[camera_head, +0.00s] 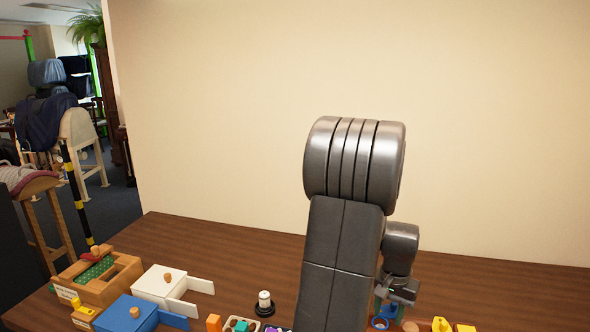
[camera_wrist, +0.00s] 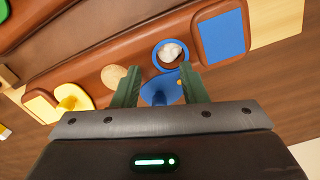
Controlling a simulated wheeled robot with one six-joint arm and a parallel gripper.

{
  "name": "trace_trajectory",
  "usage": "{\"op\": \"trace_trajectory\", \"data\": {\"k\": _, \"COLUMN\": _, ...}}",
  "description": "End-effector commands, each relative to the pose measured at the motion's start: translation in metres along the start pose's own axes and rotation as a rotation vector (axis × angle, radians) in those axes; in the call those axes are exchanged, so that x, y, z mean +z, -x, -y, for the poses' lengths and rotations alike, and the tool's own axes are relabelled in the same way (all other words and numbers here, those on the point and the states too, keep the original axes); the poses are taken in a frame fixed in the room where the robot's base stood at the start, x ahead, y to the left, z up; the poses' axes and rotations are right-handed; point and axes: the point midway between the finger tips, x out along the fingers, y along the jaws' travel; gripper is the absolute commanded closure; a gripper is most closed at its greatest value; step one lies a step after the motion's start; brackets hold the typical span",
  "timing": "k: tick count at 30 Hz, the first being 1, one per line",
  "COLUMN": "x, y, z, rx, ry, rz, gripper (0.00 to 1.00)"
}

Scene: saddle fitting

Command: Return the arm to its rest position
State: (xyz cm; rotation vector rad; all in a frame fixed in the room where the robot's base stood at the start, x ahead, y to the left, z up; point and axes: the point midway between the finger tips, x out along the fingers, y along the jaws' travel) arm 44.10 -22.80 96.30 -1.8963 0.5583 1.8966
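My gripper (camera_wrist: 161,68) shows in the wrist view with its two green fingers spread apart. A blue piece (camera_wrist: 158,92) shows in the gap between the fingers, and I see no clear grip on it. In the head view my gripper (camera_head: 386,306) points down over the front right of the table, low near the small pieces. My arm stands in the middle of the picture, raised and bent, and hides part of the table behind it.
The brown table (camera_head: 240,252) holds a white box (camera_head: 160,283), a blue box (camera_head: 126,314) and a wooden box (camera_head: 122,276) at left. A black-based white jar (camera_head: 264,301) stands left of my arm. A yellow piece (camera_head: 440,324) lies right of my gripper. The wall (camera_head: 220,120) stands behind.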

Motion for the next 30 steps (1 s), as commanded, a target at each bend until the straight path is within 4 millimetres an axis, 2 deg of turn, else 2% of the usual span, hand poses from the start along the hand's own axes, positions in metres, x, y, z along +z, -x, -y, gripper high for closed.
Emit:
{"op": "trace_trajectory", "data": {"k": 15, "x": 0.007, "y": 0.000, "z": 0.010, "rx": 0.000, "ry": -0.357, "rz": 0.001, "gripper": 0.61}}
{"op": "trace_trajectory", "data": {"k": 30, "x": 0.008, "y": 0.000, "z": 0.012, "rx": 0.000, "ry": -0.435, "rz": 0.000, "gripper": 0.61}}
